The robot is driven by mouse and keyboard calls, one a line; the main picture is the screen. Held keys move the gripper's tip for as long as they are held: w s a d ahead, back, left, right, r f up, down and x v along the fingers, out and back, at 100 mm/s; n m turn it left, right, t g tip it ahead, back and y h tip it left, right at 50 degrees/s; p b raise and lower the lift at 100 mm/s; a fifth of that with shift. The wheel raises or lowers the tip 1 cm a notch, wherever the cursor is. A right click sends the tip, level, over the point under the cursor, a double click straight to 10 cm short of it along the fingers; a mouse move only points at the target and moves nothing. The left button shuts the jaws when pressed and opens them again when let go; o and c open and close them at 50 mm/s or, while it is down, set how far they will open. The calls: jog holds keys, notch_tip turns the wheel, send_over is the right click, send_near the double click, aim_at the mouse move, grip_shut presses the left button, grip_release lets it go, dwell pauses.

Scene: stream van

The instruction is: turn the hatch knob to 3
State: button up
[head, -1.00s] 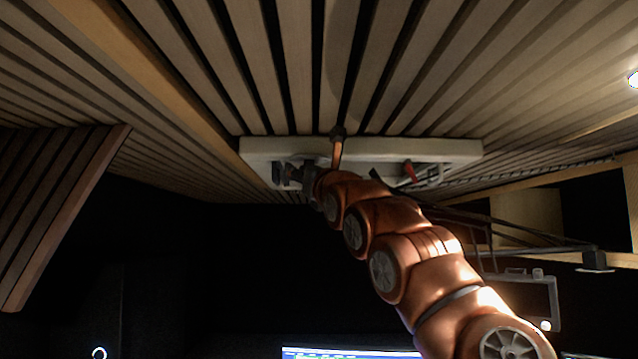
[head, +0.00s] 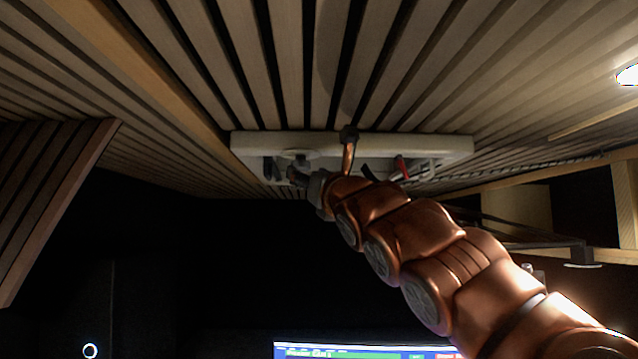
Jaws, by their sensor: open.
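A pale hatch frame (head: 352,144) is set in the slatted ceiling. A small round grey piece that looks like the knob (head: 298,155) hangs under its left part; its markings are too small to read. A red lever or handle (head: 402,167) shows at the right part of the hatch.
Wooden slats (head: 290,60) surround the hatch closely. A dark bracket-like arm and shelf (head: 580,252) stand at the right. A lit screen (head: 350,351) shows at the bottom edge. The space below the hatch to the left is dark and looks empty.

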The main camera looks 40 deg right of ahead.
jog(key=v, duration=0.4)
jog(key=shift+s+a+f, duration=0.15)
jog(key=shift+s, duration=0.15)
